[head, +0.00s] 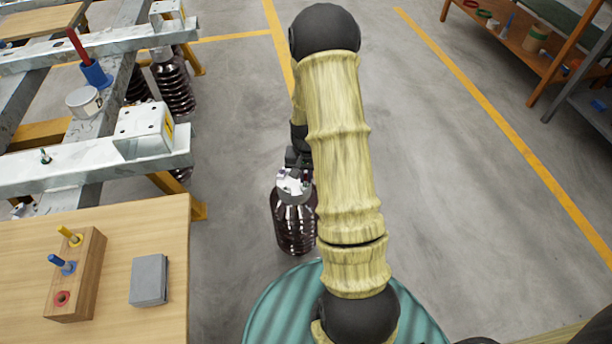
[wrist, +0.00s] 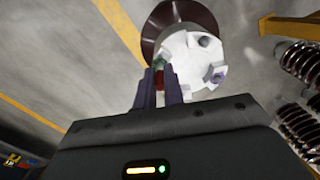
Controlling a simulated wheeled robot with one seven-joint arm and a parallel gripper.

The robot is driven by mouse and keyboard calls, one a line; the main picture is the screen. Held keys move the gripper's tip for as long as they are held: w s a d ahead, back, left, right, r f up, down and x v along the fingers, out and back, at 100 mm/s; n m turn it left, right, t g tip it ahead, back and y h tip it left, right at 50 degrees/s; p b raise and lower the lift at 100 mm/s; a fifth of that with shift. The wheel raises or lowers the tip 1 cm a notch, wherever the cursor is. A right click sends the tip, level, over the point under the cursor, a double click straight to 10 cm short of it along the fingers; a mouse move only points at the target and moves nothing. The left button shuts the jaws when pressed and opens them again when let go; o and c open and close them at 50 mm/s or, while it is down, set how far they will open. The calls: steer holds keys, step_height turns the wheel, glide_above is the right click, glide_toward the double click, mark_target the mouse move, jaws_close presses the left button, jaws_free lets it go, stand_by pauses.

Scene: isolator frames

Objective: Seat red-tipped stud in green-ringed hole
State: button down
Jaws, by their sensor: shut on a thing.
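My gripper (wrist: 159,76) is shut on the red-tipped stud (wrist: 160,82), whose red part shows between the two fingers in the wrist view. A green patch (wrist: 158,62), seemingly the green-ringed hole, lies just beyond the fingertips at the left edge of a white metal flange (wrist: 190,58). I cannot tell whether the stud is in the hole or just short of it. In the head view the flange (head: 294,188) tops a dark brown ribbed insulator (head: 293,225). My gripper (head: 299,160) is at its top, partly hidden by my arm.
At left, a wooden block (head: 90,280) on a table holds a yellow stud (head: 71,236) and a blue stud (head: 61,264), beside an empty red-ringed hole (head: 62,298). A grey box (head: 149,280) lies nearby. Steel beams (head: 80,170) stand behind.

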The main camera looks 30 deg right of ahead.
mark_target(306, 175)
steer(key=shift+f, duration=0.15)
steer(key=c, duration=1.5)
jaws_free()
step_height(306, 175, up, 12)
steer(key=p, duration=0.3)
steer(key=shift+r, duration=0.2)
